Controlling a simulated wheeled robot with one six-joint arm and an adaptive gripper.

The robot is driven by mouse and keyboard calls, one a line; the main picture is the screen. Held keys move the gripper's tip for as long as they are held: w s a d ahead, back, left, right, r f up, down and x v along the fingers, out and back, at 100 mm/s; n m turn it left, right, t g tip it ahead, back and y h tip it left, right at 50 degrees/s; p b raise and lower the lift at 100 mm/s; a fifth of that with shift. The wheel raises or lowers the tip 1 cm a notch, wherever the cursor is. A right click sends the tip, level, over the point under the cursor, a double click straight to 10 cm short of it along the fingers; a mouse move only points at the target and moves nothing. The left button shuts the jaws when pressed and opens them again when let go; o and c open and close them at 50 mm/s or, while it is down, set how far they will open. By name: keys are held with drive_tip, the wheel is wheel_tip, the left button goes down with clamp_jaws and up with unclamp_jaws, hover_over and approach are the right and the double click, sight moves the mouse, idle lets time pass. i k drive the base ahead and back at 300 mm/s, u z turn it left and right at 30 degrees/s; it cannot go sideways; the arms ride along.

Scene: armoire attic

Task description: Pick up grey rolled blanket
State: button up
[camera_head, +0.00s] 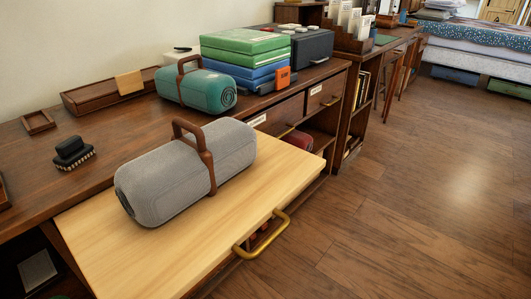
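The grey rolled blanket (165,178) lies on its side on a pale wooden pull-out board (125,250) in the head view. A brown strap with an upright carrying handle (194,135) wraps around it. Its near-left end shows a spiral roll. A similar green rolled blanket (208,88) with a brown strap handle lies behind it on the dark wooden top. Nothing touches the grey roll except its strap and the board. My gripper is not in view.
A black brush (72,152) and a small wooden tray (38,122) lie left. Stacked green and blue boxes (245,58) and a dark case (308,45) stand behind. A brass handle (262,240) juts from the board's front. The wooden floor (430,190) at right is clear.

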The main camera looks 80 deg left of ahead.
sight(156, 186)
drive_tip(key=z, duration=0.05)
drive_tip(key=k, duration=1.7)
drive_tip(key=u, duration=0.95)
